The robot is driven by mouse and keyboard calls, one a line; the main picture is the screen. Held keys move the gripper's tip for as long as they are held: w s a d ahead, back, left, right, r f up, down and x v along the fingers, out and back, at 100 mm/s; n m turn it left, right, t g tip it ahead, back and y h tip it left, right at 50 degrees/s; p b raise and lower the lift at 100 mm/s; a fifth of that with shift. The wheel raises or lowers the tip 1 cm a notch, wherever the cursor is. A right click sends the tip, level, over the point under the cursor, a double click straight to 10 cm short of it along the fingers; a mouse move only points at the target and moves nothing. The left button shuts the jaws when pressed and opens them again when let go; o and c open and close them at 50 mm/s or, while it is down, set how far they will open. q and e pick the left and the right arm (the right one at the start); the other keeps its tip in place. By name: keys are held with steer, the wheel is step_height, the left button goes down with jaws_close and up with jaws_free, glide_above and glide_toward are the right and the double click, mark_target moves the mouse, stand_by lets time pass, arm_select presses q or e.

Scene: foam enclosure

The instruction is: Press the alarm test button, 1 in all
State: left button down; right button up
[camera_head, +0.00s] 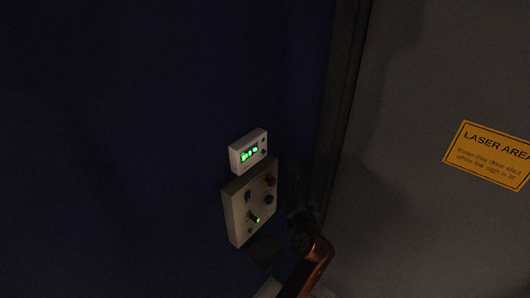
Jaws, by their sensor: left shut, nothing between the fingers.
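A pale control panel (240,222) is mounted on the dark blue wall. It carries a red-orange button (270,181), a dark round button (268,198), a small dark switch (248,196) and a green-lit control (255,218). Labels are too small and dark to read, so I cannot tell which one is the alarm test button. My left gripper (299,204) is dark, shut and empty, just right of the panel. It appears apart from the buttons, but the gap is hard to judge. My right gripper is out of view.
A white box with a green display (248,152) sits just above the panel. A grey door or wall (430,80) with a yellow "LASER AREA" sign (492,155) stands to the right, past a dark vertical frame (343,90). The blue wall (130,130) left of the panel is bare.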

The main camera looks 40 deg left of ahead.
mark_target(264, 152)
arm_select(q)
steer(key=shift+s+a+r, duration=0.1)
steer(key=shift+s+r, duration=0.05)
steer(key=shift+r, duration=0.2)
steer(key=a+p, duration=0.2)
steer(key=a, duration=0.6)
steer(key=shift+w+a+p, duration=0.3)
steer(key=shift+w+a, duration=0.05)
steer(key=shift+a, duration=0.05)
stand_by(0.4)
stand_by(0.9)
steer(key=shift+a, duration=0.4)
